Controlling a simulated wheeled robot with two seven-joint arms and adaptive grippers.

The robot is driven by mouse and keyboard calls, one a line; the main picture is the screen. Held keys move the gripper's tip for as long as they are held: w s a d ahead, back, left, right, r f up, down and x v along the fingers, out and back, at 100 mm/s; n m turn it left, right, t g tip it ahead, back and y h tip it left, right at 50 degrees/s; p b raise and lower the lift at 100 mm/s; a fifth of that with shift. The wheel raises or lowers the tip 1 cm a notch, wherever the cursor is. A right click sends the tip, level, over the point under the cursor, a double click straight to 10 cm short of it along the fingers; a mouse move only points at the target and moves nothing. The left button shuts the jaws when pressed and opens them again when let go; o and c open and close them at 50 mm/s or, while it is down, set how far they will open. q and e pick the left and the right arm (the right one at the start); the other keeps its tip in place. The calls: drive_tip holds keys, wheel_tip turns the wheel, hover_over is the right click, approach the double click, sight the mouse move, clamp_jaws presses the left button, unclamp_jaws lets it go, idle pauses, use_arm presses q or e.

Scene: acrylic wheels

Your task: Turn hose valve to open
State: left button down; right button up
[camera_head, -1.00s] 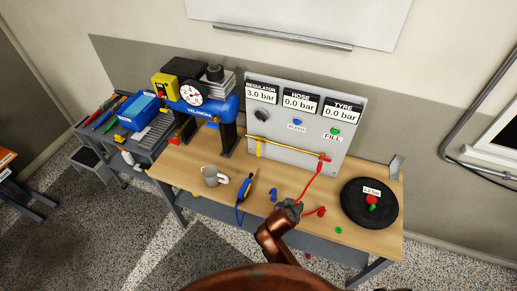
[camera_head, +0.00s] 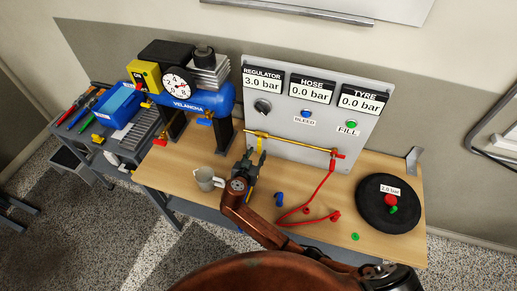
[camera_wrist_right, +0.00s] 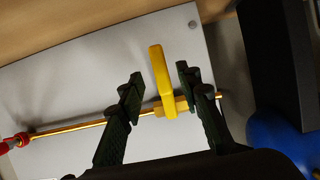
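The yellow hose valve lever (camera_head: 261,144) sits on the brass pipe (camera_head: 290,142) along the lower front of the grey panel. My right gripper (camera_head: 249,160) is right at the lever, with its arm reaching up from below. In the right wrist view, the lever (camera_wrist_right: 161,70) stands between the two dark fingertips of the open gripper (camera_wrist_right: 159,80). Gaps show on both sides of the lever. The hose display (camera_head: 312,89) reads 0.0 bar and the regulator display (camera_head: 262,79) reads 3.0 bar. My left gripper is not seen.
A red hose (camera_head: 320,190) hangs from the pipe's right end onto the wooden bench. A black tyre (camera_head: 388,222) lies at the right. The blue compressor (camera_head: 205,101) stands at the left.

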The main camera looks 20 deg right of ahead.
sight(259, 150)
drive_tip(key=x, duration=0.3)
drive_tip(key=shift+w+f, duration=0.25)
drive_tip(key=shift+f, duration=0.05)
drive_tip(key=shift+w+d, duration=0.25)
drive_tip(key=shift+w+d+f, duration=0.1)
drive_tip(key=shift+w+f, duration=0.1)
drive_tip(key=shift+s, duration=0.1)
drive_tip(key=shift+c, duration=0.3)
clamp_jaws()
